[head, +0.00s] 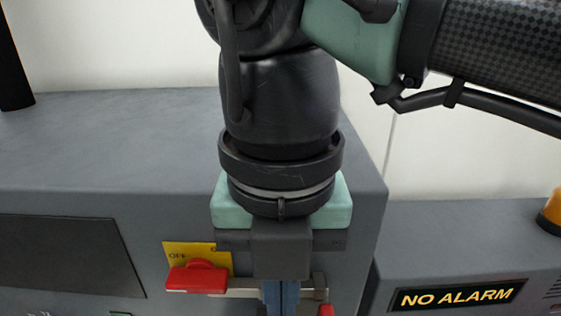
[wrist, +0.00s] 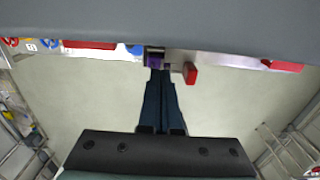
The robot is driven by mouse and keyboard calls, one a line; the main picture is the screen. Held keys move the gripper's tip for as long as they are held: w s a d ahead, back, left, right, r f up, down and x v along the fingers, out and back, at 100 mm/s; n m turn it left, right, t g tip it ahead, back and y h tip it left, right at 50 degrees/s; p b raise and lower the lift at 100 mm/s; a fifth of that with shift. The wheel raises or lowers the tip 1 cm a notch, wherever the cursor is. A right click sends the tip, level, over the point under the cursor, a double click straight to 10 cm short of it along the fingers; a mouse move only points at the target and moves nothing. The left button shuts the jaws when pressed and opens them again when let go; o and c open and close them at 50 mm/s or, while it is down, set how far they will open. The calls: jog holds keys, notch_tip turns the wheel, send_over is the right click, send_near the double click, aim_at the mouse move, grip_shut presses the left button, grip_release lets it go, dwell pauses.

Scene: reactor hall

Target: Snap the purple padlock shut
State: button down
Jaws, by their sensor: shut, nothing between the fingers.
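The purple padlock (wrist: 155,61) shows in the wrist view as a small purple block at the cabinet's front, right at the tips of my fingers. I cannot tell whether its shackle is closed. In the head view it is hidden behind my gripper. My gripper (wrist: 162,72) is shut and empty, its two dark blue fingers side by side. Its tips are at or touching the padlock; the exact contact is unclear. In the head view my gripper (head: 281,298) points down in front of the grey cabinet, with its fingertips cut off by the lower edge.
A red handle (head: 197,277) on a yellow plate marked OFF (head: 184,252) is left of my gripper. A small red block (wrist: 190,74) is just right of the fingertips. The grey cabinet (head: 120,165) stands behind; a lit NO ALARM sign (head: 457,297) is at right.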

jog(key=shift+f, duration=0.35)
jog(key=shift+r, duration=0.2)
jog(key=shift+r+p, duration=1.8)
jog(key=shift+r, duration=1.1)
